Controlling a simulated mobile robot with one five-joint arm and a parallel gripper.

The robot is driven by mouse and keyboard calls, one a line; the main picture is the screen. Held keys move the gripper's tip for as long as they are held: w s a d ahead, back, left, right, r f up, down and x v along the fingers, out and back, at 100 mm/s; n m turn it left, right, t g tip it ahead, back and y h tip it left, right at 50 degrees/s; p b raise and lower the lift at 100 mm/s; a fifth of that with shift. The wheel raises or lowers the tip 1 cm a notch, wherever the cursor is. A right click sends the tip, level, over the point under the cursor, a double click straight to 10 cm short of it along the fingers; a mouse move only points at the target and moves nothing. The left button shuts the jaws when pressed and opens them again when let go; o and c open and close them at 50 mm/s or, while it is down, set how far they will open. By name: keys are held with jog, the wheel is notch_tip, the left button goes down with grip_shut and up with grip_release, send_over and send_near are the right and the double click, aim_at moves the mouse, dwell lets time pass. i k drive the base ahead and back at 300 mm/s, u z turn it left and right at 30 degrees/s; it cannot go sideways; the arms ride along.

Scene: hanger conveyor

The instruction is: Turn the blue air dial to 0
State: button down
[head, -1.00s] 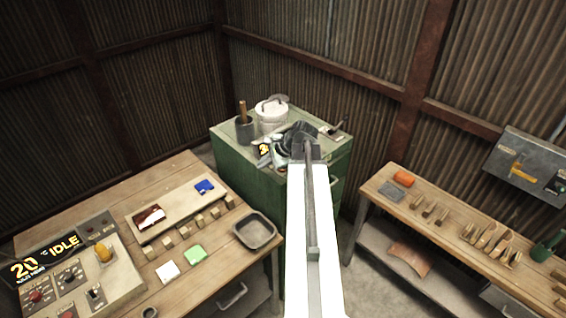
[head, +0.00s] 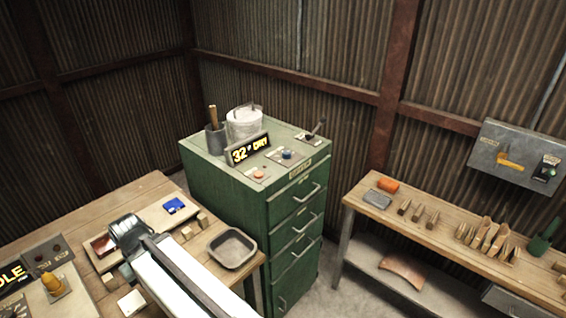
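The blue dial (head: 287,153) sits on a small plate on top of the green cabinet (head: 225,190), right of the display (head: 249,148) that reads "32° DRY". The dial's pointer and scale marks are too small to read. My gripper (head: 124,226) is over the left workbench, well to the left of the dial and apart from it. I see it from behind, and its fingers are too small and partly hidden to tell whether they are apart.
The cabinet top also holds an orange-red button (head: 258,174), a lever (head: 315,131), a white pot (head: 244,125) and a dark cup (head: 215,140). A grey tray (head: 232,249) stands on the left workbench. A right workbench (head: 440,240) carries several wooden pieces.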

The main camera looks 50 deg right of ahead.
aim_at(287, 154)
jog(key=z, duration=1.55)
